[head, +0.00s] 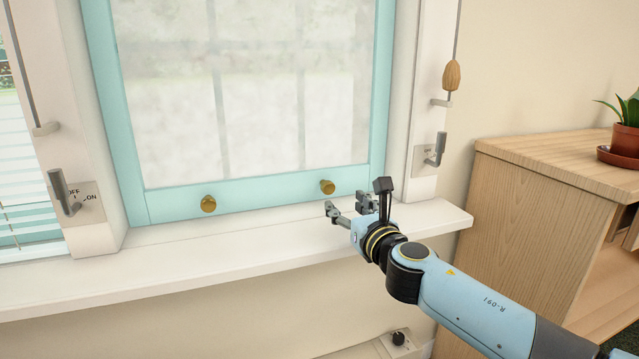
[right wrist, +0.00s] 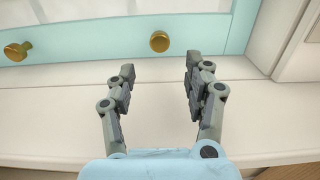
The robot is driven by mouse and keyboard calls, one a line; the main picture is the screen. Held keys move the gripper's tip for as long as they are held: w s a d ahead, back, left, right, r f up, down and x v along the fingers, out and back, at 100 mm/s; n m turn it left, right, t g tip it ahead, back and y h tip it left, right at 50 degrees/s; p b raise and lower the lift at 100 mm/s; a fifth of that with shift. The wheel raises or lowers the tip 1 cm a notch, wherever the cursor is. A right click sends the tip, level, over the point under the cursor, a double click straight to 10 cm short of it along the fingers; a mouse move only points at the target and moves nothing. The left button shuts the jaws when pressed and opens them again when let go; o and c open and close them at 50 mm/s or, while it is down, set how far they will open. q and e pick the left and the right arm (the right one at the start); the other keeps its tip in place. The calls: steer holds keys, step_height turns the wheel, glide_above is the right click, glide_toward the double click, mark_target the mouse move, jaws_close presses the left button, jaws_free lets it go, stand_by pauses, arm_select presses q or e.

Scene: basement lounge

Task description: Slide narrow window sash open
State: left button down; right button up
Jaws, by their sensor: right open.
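The narrow window sash (head: 172,198) has a pale turquoise frame around frosted panes, and its bottom rail is down close to the white sill. Two brass knobs sit on that rail, a left knob (head: 208,203) and a right knob (head: 327,187). My right gripper (head: 345,207) is open and empty over the sill, just below and right of the right knob, apart from it. In the right wrist view the right knob (right wrist: 159,41) shows ahead, between and beyond the open fingers (right wrist: 158,78). The left knob (right wrist: 17,51) is at the left edge there. My left gripper is not in view.
The white sill (head: 220,255) runs below the sash. Grey levers stand on the left jamb (head: 64,192) and right jamb (head: 435,150). A wooden pull (head: 452,75) hangs at right. A wooden cabinet (head: 535,200) with a potted plant (head: 628,135) stands right of my arm.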

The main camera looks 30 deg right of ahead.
mark_target(330, 189)
steer(key=b+x, duration=0.1)
steer(key=x, duration=0.9)
steer(key=shift+w+b, duration=0.1)
steer(key=shift+b, duration=0.3)
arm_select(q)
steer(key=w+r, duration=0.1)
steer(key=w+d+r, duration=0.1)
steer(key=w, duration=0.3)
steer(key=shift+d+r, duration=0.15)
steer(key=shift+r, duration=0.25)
arm_select(e)
steer(key=shift+w+r, duration=0.1)
steer(key=shift+w, duration=0.3)
steer(key=shift+c, duration=0.4)
jaws_close()
